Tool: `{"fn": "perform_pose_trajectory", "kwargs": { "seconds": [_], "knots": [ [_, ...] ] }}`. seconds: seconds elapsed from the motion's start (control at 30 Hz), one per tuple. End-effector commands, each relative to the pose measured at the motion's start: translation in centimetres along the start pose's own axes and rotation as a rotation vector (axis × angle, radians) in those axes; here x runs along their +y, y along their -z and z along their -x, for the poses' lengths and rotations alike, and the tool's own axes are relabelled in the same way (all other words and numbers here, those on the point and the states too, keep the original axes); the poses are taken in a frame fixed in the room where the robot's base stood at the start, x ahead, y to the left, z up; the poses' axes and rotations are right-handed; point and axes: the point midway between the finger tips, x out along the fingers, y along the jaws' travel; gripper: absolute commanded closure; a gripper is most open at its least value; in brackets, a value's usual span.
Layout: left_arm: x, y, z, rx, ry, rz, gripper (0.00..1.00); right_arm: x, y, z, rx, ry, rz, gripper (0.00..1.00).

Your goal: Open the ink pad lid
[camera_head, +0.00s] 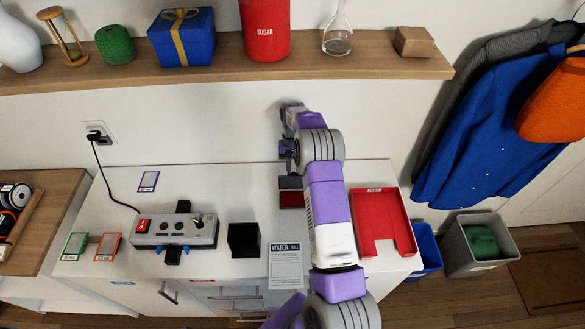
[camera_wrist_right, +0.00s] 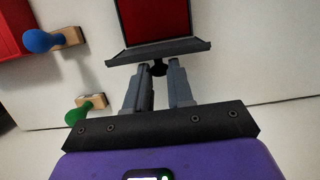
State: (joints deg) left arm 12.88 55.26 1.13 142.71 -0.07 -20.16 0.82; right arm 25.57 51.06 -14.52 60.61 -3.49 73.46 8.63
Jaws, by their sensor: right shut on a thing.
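The ink pad is a small dark box with a red pad (camera_head: 292,200) on the white counter, partly hidden by my right arm. Its red surface is uncovered and also shows at the top of the right wrist view (camera_wrist_right: 165,18). A dark grey edge, apparently the lid's (camera_wrist_right: 185,47), runs across in front of the red surface. My right gripper (camera_wrist_right: 158,70) reaches in from the wall side and is shut on a small black knob at this edge. In the head view the right gripper (camera_head: 289,168) is just behind the pad. My left gripper is not in view.
A red tray (camera_head: 385,222) lies right of my arm. A black open box (camera_head: 244,240) and a grey control box (camera_head: 175,231) stand to the left. Blue-handled (camera_wrist_right: 38,41) and green-handled (camera_wrist_right: 78,114) stamps lie nearby in the wrist view. A shelf (camera_head: 220,67) runs above.

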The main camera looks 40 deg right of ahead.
Motion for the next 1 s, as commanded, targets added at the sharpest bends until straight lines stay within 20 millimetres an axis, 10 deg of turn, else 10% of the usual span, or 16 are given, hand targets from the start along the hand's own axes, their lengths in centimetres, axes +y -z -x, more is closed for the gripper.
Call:
{"fn": "perform_pose_trajectory", "kwargs": {
  "seconds": [0.2,0.53,1.0],
  "knots": [
    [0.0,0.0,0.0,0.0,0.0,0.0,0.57,0.0,0.0,0.0,-0.001,-0.001,0.0,0.52],
    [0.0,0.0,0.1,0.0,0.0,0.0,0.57,0.0,0.0,0.5,0.001,-0.001,0.0,0.52],
    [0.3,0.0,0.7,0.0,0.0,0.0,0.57,0.0,0.0,7.1,0.001,-0.001,0.001,0.52]
  ]
}}
